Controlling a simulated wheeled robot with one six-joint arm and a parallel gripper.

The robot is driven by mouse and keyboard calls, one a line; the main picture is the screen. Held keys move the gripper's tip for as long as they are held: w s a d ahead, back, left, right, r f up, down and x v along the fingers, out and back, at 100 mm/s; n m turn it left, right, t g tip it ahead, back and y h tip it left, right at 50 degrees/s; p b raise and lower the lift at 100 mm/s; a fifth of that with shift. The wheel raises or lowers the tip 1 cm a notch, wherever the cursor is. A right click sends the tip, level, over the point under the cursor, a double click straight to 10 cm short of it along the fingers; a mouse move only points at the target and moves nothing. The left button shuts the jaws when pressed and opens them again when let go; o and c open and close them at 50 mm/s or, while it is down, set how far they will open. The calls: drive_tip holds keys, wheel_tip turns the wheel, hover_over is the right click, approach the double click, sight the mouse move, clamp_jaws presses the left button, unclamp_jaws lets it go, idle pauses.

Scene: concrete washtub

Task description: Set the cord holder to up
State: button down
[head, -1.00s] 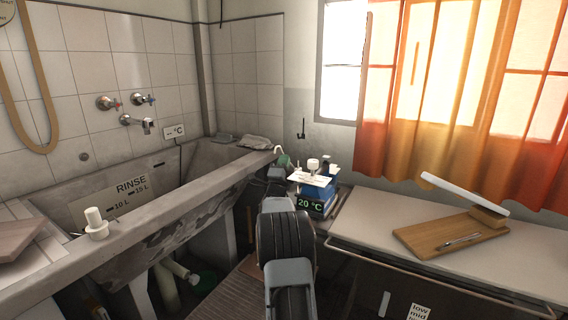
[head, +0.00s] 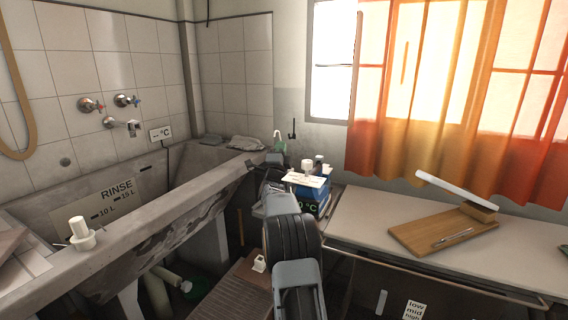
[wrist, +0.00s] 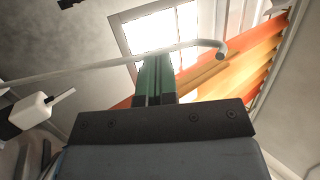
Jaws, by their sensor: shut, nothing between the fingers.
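A thin pale rod with a bent end (wrist: 150,62), which looks like the cord holder, crosses the wrist view from the left edge to right of centre. It slants slightly upward to the right. A small white hook (head: 277,134) at my gripper in the head view seems to be its bent end. My gripper (wrist: 155,62) is shut and empty, its green fingers together. The rod passes across the fingertips; I cannot tell whether they touch. In the head view the green fingers (head: 280,146) show small beside the blue box, and the rod's lower part is hidden.
The blue box (head: 313,192) with a temperature display and small items on top stands right of my arm. The ironing surface (head: 360,225) holds a wooden board (head: 425,236). The concrete washtub (head: 140,240) fills the left. A dark wall hook (head: 292,129) is behind.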

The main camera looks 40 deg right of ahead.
drive_tip(key=shift+s, duration=0.15)
drive_tip(key=s+a+f+n+g+y+p, duration=0.1)
drive_tip(key=s+a+f+n+p, duration=0.35)
drive_tip(key=s+a+n, duration=0.35)
drive_tip(key=s+a+f+n+g+y+p, duration=0.1)
drive_tip(key=s+a+f+n+p, duration=0.35)
drive_tip(key=a, duration=0.65)
drive_tip(key=w+d+r+n, duration=0.2)
drive_tip(key=w+d+r, duration=0.2)
drive_tip(key=d, duration=0.5)
drive_tip(key=w+d+r+n+b, duration=0.1)
drive_tip(key=w+d+r, duration=0.3)
drive_tip(key=w+d, duration=0.5)
drive_tip(key=shift+w+d+r+n, duration=0.25)
drive_tip(key=shift+d+n, duration=0.2)
drive_tip(key=shift+n, duration=0.3)
